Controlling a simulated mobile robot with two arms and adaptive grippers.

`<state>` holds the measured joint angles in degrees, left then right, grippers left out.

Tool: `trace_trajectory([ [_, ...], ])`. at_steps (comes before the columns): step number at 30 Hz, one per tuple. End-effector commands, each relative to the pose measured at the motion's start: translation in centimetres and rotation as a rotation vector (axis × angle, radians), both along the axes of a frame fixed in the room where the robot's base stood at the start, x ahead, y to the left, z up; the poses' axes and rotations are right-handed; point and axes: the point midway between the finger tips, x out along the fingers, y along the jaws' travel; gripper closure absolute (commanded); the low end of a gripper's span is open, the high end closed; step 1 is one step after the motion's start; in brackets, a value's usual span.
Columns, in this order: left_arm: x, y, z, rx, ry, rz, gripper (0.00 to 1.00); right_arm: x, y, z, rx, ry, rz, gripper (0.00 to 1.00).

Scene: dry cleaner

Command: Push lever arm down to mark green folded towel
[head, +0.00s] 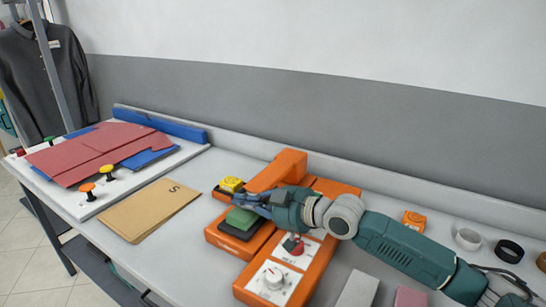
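The orange marking press (292,162) stands on the table in the middle of the view. Its orange lever arm (266,177) reaches forward and left, with a yellow block (231,184) near its front end. The green folded towel (241,217) lies on the dark pad of the press, below and in front of the lever arm. My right gripper (242,198) reaches in from the right, with its dark fingers just above the towel and beside the lever arm. Whether it touches either, and how far apart its fingers are, I cannot tell. My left gripper is out of view.
The press has a white dial (273,280) and a red knob (293,245) in front. A brown envelope (150,208) lies to the left, beside a white board (118,185) with red and blue folded pieces. Rolls and an orange block (414,221) stand at right.

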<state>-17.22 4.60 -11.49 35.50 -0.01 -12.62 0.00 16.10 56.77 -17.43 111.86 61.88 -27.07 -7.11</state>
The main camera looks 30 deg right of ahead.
Motion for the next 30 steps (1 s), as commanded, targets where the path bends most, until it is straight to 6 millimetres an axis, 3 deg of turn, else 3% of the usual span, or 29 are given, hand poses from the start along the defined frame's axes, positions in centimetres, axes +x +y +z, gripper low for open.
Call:
trace_trajectory([
  [1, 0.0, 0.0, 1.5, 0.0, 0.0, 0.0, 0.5, 0.1, 0.1, 1.5, 0.0, -0.002, -0.001, 1.0],
  [6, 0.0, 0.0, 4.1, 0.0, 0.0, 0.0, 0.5, 0.4, 0.5, 4.6, 0.002, -0.015, -0.001, 1.0],
  [8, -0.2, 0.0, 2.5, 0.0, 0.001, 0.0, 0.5, -0.9, -0.4, 3.4, -0.005, -0.013, -0.004, 1.0],
  [15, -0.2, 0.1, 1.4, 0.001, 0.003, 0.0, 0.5, -4.4, -2.0, 4.4, -0.005, -0.015, 0.0, 1.0],
  [22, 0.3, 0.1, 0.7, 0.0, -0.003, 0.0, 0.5, -6.3, -2.9, 5.1, -0.003, -0.015, 0.002, 1.0],
  [30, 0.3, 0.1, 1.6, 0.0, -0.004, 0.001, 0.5, -7.5, -3.8, 5.7, 0.005, -0.015, -0.005, 1.0],
])
